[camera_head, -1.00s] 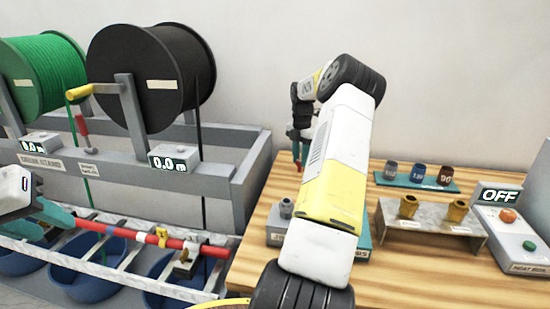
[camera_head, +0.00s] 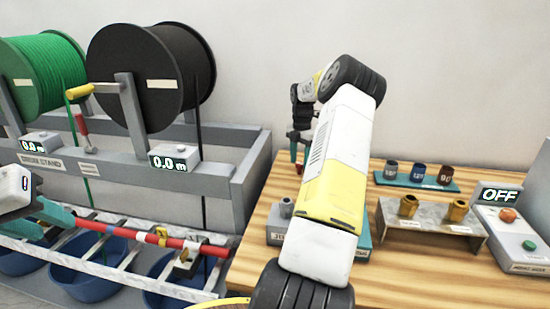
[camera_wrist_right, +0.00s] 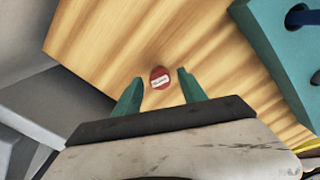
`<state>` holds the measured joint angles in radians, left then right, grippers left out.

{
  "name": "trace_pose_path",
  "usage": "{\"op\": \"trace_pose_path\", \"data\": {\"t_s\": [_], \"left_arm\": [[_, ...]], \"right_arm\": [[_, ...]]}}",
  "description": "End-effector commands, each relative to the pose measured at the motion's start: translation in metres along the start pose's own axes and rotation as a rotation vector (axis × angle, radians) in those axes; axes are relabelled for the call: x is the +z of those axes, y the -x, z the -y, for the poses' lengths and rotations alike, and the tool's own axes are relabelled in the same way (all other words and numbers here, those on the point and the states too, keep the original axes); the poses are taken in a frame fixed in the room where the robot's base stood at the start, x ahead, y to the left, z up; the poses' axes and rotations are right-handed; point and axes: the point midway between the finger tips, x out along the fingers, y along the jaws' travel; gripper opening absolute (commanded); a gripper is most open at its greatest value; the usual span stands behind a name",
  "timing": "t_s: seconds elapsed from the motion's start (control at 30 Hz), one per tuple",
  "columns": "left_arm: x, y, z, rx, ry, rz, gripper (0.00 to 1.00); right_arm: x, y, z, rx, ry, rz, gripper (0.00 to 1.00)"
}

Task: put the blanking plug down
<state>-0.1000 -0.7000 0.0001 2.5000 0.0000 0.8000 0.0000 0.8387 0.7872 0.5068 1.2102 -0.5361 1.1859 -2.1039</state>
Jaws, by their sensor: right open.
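The blanking plug (camera_wrist_right: 159,77), a small red round piece with a white label, is on the wooden tabletop in the right wrist view. It appears between and just beyond the fingertips of my right gripper (camera_wrist_right: 157,84), with gaps on both sides. The fingers are spread and empty. In the head view my right gripper (camera_head: 297,148) is at the table's far left part, partly hidden by my own arm. My left gripper (camera_head: 42,221) is at the far left, by the cable rack, with its teal fingers apart and nothing seen between them.
A grey block (camera_head: 279,236) with a fitting stands on the table (camera_head: 400,258) behind my arm. A teal tray (camera_head: 405,179) with small cups, a stand with brass fittings (camera_head: 425,222) and a control box (camera_head: 512,238) are to the right. Cable reels (camera_head: 150,80) stand left.

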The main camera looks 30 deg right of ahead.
Motion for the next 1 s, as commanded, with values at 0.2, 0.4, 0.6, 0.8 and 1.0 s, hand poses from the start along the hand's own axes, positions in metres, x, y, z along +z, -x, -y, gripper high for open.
{"op": "trace_pose_path", "data": {"t_s": [0.2, 0.4, 0.6, 0.8, 1.0], "left_arm": [[0.000, 0.000, 0.000, 0.000, 0.000, 0.000, 0.36], [0.000, 0.000, 0.000, 0.000, 0.000, 0.000, 0.36], [0.000, 0.000, 0.000, 0.000, 0.000, 0.000, 0.36], [0.000, 0.000, 0.000, 0.000, 0.000, 0.000, 0.36], [0.000, 0.000, 0.000, 0.000, 0.000, 0.000, 0.36]], "right_arm": [[0.001, 0.043, -0.001, 0.004, -0.001, 0.005, 0.49], [0.000, 0.085, -0.001, 0.004, 0.000, 0.003, 0.49], [0.000, 0.110, -0.001, 0.002, 0.000, 0.002, 0.49], [-0.031, 0.141, -0.012, 0.017, -0.053, 0.031, 0.49], [-0.142, 0.207, -0.021, 0.107, -0.323, 0.094, 0.49]]}}
